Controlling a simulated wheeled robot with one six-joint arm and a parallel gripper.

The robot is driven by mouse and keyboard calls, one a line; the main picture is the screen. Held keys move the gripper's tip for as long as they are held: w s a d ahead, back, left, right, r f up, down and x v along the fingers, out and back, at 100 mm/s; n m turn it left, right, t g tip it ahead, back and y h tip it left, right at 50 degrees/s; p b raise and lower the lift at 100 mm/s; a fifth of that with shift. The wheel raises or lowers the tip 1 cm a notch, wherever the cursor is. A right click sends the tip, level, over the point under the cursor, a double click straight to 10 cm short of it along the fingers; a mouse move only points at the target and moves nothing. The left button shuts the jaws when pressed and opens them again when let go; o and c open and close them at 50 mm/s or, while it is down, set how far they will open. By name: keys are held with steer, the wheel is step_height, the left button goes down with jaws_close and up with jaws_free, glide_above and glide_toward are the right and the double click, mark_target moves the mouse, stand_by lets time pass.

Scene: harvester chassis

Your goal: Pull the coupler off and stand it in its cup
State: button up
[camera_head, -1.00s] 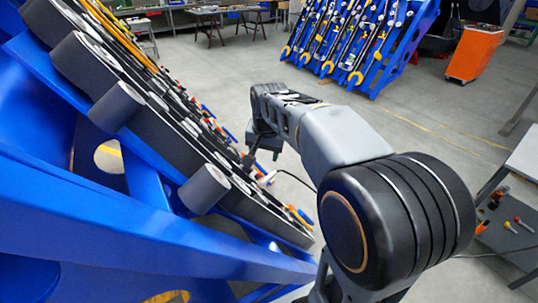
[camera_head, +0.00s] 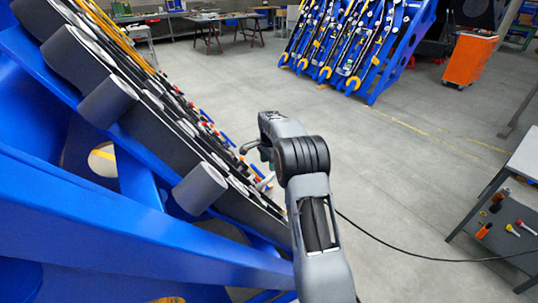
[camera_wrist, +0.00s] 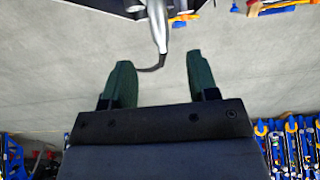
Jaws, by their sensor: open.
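My gripper (camera_wrist: 160,82) is open in the wrist view, with two dark green fingers apart and nothing between their tips. A slim silver piece with a dark bent tail (camera_wrist: 158,28), possibly the coupler, hangs from the top edge. Its tail ends just beyond the fingers, roughly in line with the gap; I cannot tell the depth between them. In the head view my gripper (camera_head: 248,149) is beside the sloping chassis (camera_head: 165,130), partly hidden by my wrist. A small pale piece (camera_head: 265,182) shows below it at the chassis edge. I cannot make out the cup.
Blue frame beams (camera_head: 120,235) fill the lower left. A grey bench (camera_head: 505,205) with small coloured items stands at the right. A dark cable (camera_head: 410,255) runs across the floor side. A blue tool rack (camera_head: 350,45) and orange cabinet (camera_head: 470,60) stand far back. The middle floor is clear.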

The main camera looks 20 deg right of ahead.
mark_target(269, 176)
step_height(269, 176, down, 10)
steer(key=shift+r+p, duration=0.2)
steer(key=shift+p, duration=0.45)
jaws_close()
stand_by(0.3)
